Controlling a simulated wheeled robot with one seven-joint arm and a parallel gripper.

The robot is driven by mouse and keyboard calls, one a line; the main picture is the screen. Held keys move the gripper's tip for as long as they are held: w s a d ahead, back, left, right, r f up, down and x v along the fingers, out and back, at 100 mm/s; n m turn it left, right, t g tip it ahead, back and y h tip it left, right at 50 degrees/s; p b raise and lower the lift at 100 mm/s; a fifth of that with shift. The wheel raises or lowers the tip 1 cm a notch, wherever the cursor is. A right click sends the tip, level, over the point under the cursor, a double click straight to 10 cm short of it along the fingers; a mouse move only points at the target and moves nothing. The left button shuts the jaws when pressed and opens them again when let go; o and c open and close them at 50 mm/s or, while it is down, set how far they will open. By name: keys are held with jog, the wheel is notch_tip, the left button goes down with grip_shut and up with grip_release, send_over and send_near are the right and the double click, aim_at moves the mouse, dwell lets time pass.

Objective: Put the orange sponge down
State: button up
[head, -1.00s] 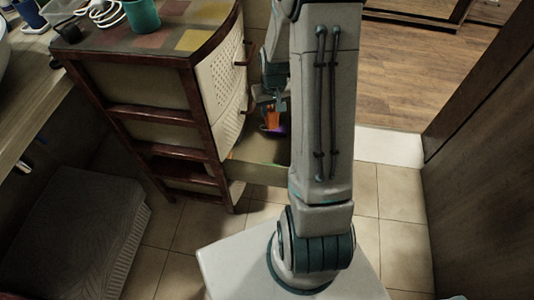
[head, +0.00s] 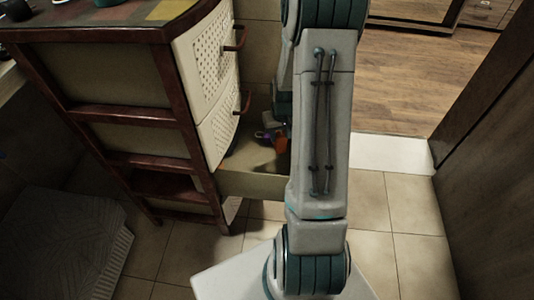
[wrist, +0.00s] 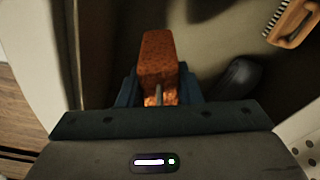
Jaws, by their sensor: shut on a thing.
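The orange sponge (wrist: 159,58) is a small block, upright between my fingers in the wrist view. It also shows as a small orange patch in the head view (head: 281,144), partly hidden by my arm. My gripper (wrist: 158,92) is shut on it. The sponge is over the inside of an open drawer (head: 248,184) of the dark-red-framed cabinet. I cannot tell whether it touches the drawer floor.
In the wrist view a brush with a wooden back (wrist: 292,24) and a dark rounded object (wrist: 234,76) lie in the drawer, right of the sponge. The cabinet (head: 120,113) stands left of my arm. A grey textured mat (head: 62,240) is at lower left.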

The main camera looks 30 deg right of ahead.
aim_at(279, 147)
notch_tip(279, 147, down, 7)
jog(key=shift+r+b, duration=0.1)
jog(key=shift+b, duration=0.85)
jog(key=shift+a, duration=0.1)
jog(key=w+a, duration=0.1)
jog(key=w+a+b, duration=0.1)
jog(key=a, duration=0.1)
jog(key=shift+f, duration=0.2)
jog(key=shift+w+a+f+b, duration=0.1)
jog(key=shift+f+b, duration=0.25)
jog(key=shift+b, duration=0.25)
jog(key=shift+f, duration=0.1)
jog(key=shift+f, duration=0.25)
jog(key=o, duration=1)
jog(key=shift+r, duration=0.1)
